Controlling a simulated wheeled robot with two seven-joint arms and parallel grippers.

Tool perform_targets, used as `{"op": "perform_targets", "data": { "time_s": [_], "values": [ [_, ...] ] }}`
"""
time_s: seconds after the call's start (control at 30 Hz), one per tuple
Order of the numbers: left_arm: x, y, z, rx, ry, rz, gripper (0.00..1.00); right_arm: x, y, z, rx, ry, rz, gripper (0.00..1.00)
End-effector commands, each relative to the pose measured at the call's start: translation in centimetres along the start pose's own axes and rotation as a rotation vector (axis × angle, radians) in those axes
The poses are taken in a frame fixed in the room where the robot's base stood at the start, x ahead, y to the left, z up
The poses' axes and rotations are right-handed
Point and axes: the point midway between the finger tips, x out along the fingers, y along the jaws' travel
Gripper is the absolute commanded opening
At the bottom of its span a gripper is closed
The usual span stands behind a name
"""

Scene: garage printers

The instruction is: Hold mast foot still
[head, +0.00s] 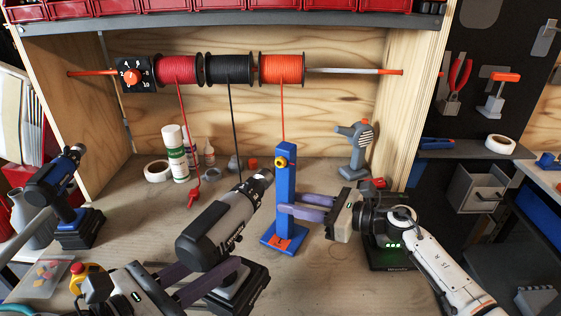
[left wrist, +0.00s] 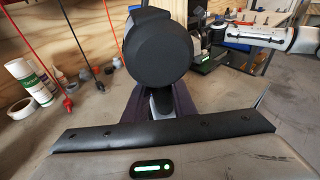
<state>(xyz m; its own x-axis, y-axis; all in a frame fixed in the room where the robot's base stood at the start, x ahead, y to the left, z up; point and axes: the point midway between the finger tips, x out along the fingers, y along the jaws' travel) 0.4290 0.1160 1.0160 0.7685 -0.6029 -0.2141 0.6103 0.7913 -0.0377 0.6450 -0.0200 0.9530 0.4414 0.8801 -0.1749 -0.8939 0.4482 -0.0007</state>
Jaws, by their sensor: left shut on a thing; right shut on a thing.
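A blue upright mast (head: 286,200) stands on the bench in the head view. Its flat blue foot (head: 268,239) rests on the bench top, with an orange piece on it and a yellow ring near the mast's top. My right gripper (head: 290,209) is shut on the mast from the right, above the foot. My left gripper (head: 216,278) is shut on the handle of a grey and black cordless drill (head: 215,222). The drill's chuck points up and right towards the mast, apart from it in the picture. The drill's round black back (left wrist: 158,50) fills the middle of the left wrist view and hides what is beyond.
Red, black and orange spools (head: 281,68) hang on a rod above; the orange line runs down to the mast top. A blue drill (head: 58,190) stands at left. Bottles (head: 175,155) and a grey hand tool (head: 355,145) stand at the back.

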Motion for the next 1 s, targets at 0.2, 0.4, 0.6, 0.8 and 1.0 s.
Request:
{"op": "perform_targets", "data": {
  "time_s": [0.2,0.4,0.6,0.8,1.0],
  "values": [
    [0.0,-0.1,0.6,0.006,-0.012,-0.003,0.0,0.0,0.2,-0.8,0.004,0.013,0.003,0.46],
    [0.0,-0.1,0.6,0.006,-0.013,-0.003,0.0,0.0,0.1,-0.4,0.002,0.007,0.001,0.49],
    [0.0,-0.1,0.6,0.006,-0.013,-0.003,0.0,-0.4,0.0,-0.2,0.001,0.005,0.0,0.49],
    [0.0,-0.1,0.6,0.006,-0.013,-0.003,0.0,-2.9,0.0,-0.3,0.0,0.006,-0.001,0.49],
    [0.0,-0.1,0.6,0.006,-0.013,-0.003,0.0,-6.7,0.0,-0.3,0.0,0.008,-0.001,0.49]
  ]
}}
